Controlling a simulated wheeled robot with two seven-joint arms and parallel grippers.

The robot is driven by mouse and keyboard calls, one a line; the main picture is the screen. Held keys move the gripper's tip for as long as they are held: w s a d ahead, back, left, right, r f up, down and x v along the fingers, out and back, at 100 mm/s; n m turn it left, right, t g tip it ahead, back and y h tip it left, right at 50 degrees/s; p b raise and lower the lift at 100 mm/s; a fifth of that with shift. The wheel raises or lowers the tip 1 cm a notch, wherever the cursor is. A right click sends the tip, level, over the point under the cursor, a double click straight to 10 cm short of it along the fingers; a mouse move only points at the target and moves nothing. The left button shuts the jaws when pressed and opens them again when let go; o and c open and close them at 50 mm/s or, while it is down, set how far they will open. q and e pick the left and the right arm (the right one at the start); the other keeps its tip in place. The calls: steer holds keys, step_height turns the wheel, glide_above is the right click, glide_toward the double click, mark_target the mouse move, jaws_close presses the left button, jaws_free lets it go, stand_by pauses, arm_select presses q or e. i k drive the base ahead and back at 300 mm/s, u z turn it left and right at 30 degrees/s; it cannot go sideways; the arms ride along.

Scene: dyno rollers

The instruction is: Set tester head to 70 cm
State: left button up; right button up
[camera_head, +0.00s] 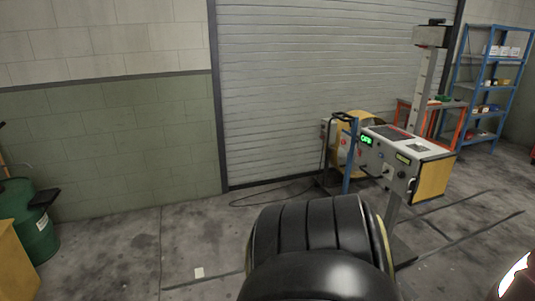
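The tester head (404,158) is a white-grey box with a yellow end face, at right of centre in the head view. Its front carries a small lit green display (366,140), another small display, knobs and a handle. The display's reading is too small to tell for sure. The head sits on an upright grey column (425,85) with a boxy cap at the top. A slimmer post shows below the head, and its foot is partly hidden by a black tyre-like object. Neither of my grippers is in view.
A large black grooved tyre-like object (310,228) fills the bottom centre, between me and the tester. A blue post and a yellow machine (345,135) stand left of the head. Blue shelving (490,85) is behind right. A green drum (30,225) stands left.

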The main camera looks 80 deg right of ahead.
mark_target(369, 163)
steer(key=z, duration=2.1)
